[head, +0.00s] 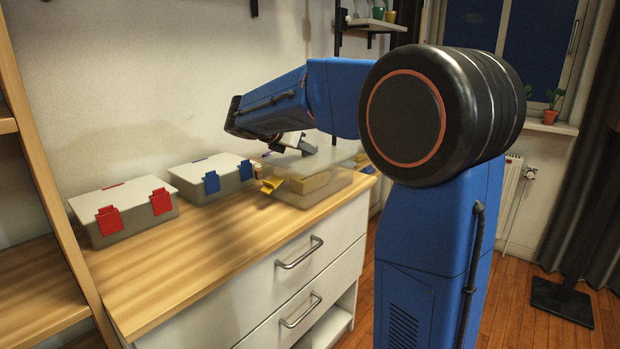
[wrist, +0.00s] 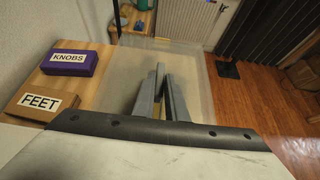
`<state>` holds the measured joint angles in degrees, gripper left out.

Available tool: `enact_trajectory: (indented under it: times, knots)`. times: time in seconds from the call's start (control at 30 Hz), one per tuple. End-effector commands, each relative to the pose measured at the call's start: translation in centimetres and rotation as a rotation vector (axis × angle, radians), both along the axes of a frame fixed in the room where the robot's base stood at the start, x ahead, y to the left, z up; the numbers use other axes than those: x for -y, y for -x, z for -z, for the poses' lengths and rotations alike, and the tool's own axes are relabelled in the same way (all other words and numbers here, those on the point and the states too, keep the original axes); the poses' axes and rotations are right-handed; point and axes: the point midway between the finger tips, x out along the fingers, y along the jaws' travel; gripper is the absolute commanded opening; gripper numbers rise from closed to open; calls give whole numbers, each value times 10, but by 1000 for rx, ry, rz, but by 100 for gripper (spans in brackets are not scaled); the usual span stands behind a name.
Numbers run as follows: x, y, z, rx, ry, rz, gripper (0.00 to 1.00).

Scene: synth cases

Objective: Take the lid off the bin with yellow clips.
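The bin with yellow clips (head: 325,194) is see-through and stands at the right end of the counter. A yellow clip (head: 271,185) at its left front sticks outward, away from the wall. A yellowish shape beside it is either another clip or contents; I cannot tell which. A pale see-through lid (head: 334,160) lies over the bin's top; it also shows in the wrist view (wrist: 196,75). My gripper (head: 307,148) points down at the lid. Its two grey fingers (wrist: 164,76) look close together in the wrist view. Whether they grip anything is not clear.
A bin with blue clips (head: 232,183) and a bin with red clips (head: 125,221) stand to the left, lids on. A purple KNOBS box (wrist: 72,63) and a brown FEET box (wrist: 42,101) lie beside the bin. The counter's front (head: 190,270) is clear.

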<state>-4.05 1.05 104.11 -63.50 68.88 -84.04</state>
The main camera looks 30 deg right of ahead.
Motion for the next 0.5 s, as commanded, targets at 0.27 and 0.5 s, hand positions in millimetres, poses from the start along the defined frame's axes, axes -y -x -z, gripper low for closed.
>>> enact_trajectory:
  times: [0.27,0.5]
  knots:
    - [0,0,4,-6,-3,1,0]
    - [0,0,-1,-5,-2,1,0]
